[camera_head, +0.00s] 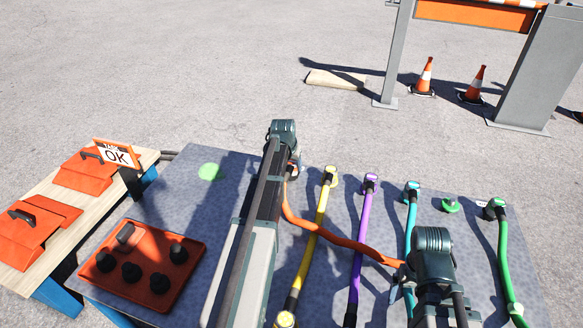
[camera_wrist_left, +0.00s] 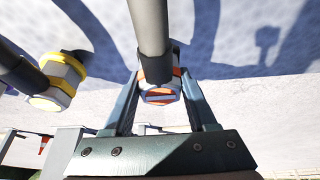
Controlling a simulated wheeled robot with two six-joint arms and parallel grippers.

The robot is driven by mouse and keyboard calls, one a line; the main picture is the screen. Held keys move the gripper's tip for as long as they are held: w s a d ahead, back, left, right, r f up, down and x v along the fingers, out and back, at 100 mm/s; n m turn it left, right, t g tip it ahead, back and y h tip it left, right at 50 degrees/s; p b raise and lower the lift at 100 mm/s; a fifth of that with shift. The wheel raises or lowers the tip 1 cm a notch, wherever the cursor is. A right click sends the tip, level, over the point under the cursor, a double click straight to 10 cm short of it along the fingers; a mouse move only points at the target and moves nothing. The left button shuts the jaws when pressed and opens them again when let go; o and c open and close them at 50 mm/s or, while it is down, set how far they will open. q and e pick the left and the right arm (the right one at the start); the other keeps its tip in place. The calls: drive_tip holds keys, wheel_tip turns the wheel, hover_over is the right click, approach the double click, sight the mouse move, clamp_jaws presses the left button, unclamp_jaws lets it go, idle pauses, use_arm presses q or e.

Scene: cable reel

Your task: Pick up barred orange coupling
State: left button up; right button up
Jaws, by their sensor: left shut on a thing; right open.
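The orange coupling (camera_wrist_left: 160,92), a pale nut with an orange band and an orange bar on its end face, sits between the fingers of my left gripper (camera_wrist_left: 158,78) in the left wrist view. The gripper is shut on it. In the head view the left gripper (camera_head: 292,170) is at the far middle of the table, and its arm hides most of the coupling. The orange cable (camera_head: 330,235) runs from there down right towards my right gripper (camera_head: 404,292). That gripper is open beside the teal cable; its arm partly hides its fingers.
Yellow (camera_head: 329,177), purple (camera_head: 370,182), teal (camera_head: 411,190) and green (camera_head: 495,206) couplings lie along the table's far edge. A red tray (camera_head: 190,290) with black knobs is left. An OK sign (camera_head: 117,156) stands by a side bench. Cones and a barrier stand beyond.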

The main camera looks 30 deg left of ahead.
sight(292, 162)
use_arm(q)
clamp_jaws()
drive_tip(key=shift+r, duration=0.1)
use_arm(e)
drive_tip(key=shift+r, duration=0.1)
use_arm(q)
wheel_tip(292, 162, up, 10)
drive_tip(key=p, duration=1)
use_arm(e)
wheel_tip(292, 162, up, 10)
